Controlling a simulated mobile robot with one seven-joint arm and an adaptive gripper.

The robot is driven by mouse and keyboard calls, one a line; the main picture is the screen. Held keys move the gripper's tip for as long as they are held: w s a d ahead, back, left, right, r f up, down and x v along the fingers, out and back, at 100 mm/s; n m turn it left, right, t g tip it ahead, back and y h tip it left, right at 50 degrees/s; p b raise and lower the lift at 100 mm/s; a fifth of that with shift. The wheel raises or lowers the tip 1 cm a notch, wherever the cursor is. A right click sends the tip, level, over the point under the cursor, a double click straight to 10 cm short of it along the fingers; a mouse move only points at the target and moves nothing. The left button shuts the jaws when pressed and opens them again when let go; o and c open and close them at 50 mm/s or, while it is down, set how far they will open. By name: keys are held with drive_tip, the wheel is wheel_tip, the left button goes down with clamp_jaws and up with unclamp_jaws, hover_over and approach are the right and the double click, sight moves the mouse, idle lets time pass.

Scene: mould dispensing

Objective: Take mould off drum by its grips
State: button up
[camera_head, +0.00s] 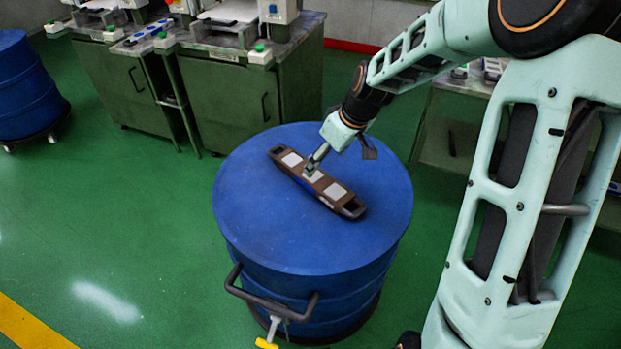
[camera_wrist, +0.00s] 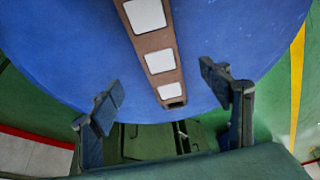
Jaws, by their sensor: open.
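The mould (camera_head: 324,185) is a long brown bar with white square panels and a dark slotted grip at each end. It lies flat on top of the blue drum (camera_head: 270,230), running from upper left to lower right. My gripper (camera_head: 314,166) is over the mould's middle in the head view and hides part of it. In the wrist view my gripper (camera_wrist: 162,84) has its two fingers wide apart, with nothing between them held. The mould (camera_wrist: 152,42) shows between and beyond the fingers, its far end cut off by the frame. I cannot tell whether a fingertip touches it.
The drum has a dark push handle (camera_head: 272,300) at its front. Green cabinets (camera_head: 225,95) with machines stand behind it, and another blue drum (camera_head: 25,90) is at the far left. The green floor at left is clear.

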sight(314, 176)
drive_tip(key=b+x, duration=0.1)
drive_tip(key=x, duration=0.8)
drive_tip(key=shift+w+a, duration=0.2)
drive_tip(key=shift+c, duration=0.3)
drive_tip(key=c, duration=1.8)
drive_tip(key=shift+r, duration=0.15)
clamp_jaws()
